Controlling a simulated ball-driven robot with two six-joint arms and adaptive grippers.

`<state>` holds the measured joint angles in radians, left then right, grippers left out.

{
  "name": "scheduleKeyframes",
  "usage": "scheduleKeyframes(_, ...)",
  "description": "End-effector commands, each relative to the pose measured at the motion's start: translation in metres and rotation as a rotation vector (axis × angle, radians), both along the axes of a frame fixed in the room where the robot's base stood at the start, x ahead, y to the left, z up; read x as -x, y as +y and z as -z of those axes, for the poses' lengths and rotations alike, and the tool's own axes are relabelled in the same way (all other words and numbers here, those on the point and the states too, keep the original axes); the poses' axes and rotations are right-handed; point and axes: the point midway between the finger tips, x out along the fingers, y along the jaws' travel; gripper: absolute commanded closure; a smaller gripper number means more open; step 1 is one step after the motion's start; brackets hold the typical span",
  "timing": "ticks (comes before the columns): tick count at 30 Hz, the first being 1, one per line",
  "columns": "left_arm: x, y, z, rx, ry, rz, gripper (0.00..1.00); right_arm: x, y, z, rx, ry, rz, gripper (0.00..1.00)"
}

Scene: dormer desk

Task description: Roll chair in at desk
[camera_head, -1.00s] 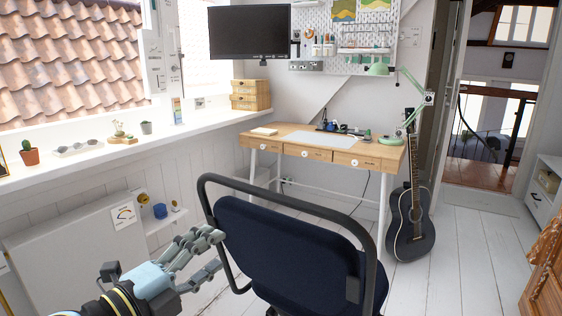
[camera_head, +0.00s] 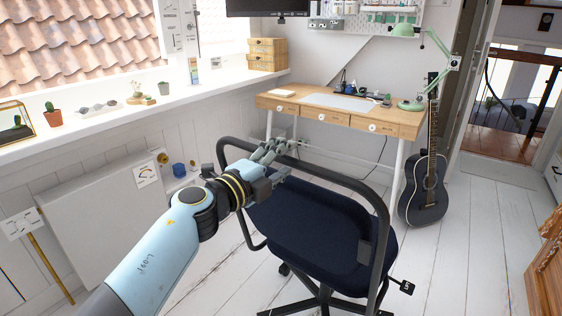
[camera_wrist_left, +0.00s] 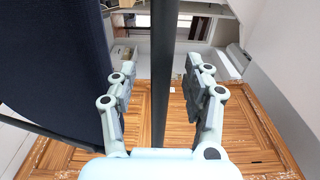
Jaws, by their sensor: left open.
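The chair (camera_head: 315,225) has a dark blue padded back inside a dark grey tube frame and stands on a wheeled base, a gap short of the desk (camera_head: 385,121). Its back is towards me. My left gripper (camera_head: 272,160) is at the top of the back's tube frame, left of its middle. In the left wrist view the tube (camera_wrist_left: 163,30) passes between the two spread fingers of the gripper (camera_wrist_left: 163,75), with space on both sides. Dark blue fabric (camera_wrist_left: 50,70) fills the left of that view. My right gripper is not seen.
A black guitar (camera_head: 424,190) leans by the desk's right end. A white panel (camera_head: 105,215) stands along the left wall below the sill. A wooden cabinet (camera_head: 546,270) is at the right edge. White floorboards (camera_head: 460,260) are clear between guitar and cabinet.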

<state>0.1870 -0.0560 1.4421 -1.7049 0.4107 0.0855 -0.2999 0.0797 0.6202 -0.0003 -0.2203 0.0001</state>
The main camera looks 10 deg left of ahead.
Motion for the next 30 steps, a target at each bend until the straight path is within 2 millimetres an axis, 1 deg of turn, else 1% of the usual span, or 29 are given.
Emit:
scheduleKeyframes(1, -0.0047, -0.0021, 0.0003, 0.001, -0.001, 0.000, 0.50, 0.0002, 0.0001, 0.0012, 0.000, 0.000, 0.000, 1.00)
scheduleKeyframes(4, -0.0092, -0.0044, 0.0005, 0.001, 0.000, 0.000, 0.50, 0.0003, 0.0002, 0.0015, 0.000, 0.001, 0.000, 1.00)
scheduleKeyframes(12, -0.0103, -0.0049, 0.0000, 0.001, 0.000, 0.000, 0.50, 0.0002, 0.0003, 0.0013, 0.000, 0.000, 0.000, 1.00)
scheduleKeyframes(21, -0.0102, -0.0047, 0.0001, 0.000, 0.000, 0.000, 0.89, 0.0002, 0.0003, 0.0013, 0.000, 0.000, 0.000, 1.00)
scheduleKeyframes(24, -0.0101, -0.0047, 0.0002, 0.000, 0.000, 0.000, 1.00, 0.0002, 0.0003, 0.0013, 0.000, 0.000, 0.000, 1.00)
scheduleKeyframes(30, -0.0098, -0.0047, 0.0006, 0.000, 0.001, 0.001, 1.00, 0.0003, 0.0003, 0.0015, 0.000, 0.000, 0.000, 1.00)
